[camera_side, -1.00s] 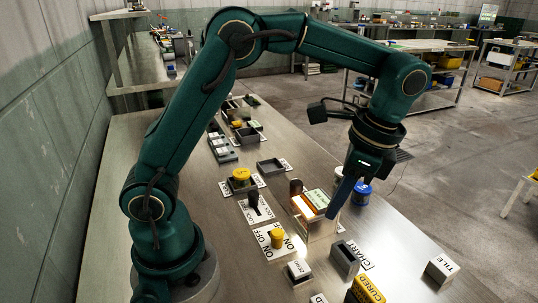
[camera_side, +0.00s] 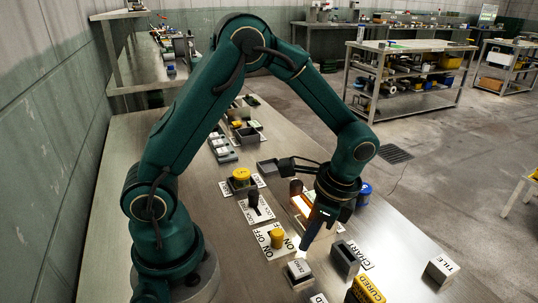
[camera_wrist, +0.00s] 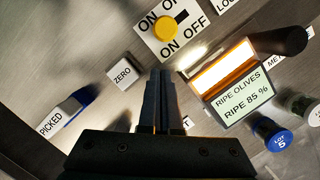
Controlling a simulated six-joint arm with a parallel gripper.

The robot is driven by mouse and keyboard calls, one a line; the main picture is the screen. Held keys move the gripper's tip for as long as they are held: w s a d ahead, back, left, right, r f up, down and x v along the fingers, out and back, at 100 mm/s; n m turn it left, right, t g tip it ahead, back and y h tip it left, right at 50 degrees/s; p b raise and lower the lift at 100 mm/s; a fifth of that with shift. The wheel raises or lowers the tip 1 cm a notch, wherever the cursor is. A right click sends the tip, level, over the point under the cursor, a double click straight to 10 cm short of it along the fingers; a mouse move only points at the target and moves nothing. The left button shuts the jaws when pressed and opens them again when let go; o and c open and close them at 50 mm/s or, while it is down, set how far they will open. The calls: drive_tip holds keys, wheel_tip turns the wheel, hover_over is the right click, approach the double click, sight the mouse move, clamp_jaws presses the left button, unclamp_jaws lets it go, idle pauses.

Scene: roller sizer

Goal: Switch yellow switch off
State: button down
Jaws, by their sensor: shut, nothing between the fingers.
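The yellow switch is a round yellow knob (camera_side: 277,239) on a white plate (camera_side: 268,254) marked ON and OFF. In the wrist view the knob (camera_wrist: 166,26) is at the top, beside the ON words, with the dark slot showing on the side towards OFF. My gripper (camera_side: 305,248) is shut and empty, pointing down to the right of the switch in the side view and apart from it. In the wrist view its fingertips (camera_wrist: 161,74) are below the knob, between the ZERO block and the lit display.
The ZERO block (camera_wrist: 123,71) is close to the fingers' left. The lit RIPE OLIVES box (camera_wrist: 238,82) stands to their right. A grey open box (camera_side: 345,259), a yellow CURED box (camera_side: 366,291) and a TILE block (camera_side: 441,268) stand nearby. Bare table lies at front right.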

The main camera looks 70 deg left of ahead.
drive_tip(key=shift+s+a+r, duration=0.15)
drive_tip(key=shift+s+a, duration=0.75)
drive_tip(key=shift+a, duration=1.8)
drive_tip(key=shift+v, duration=2.55)
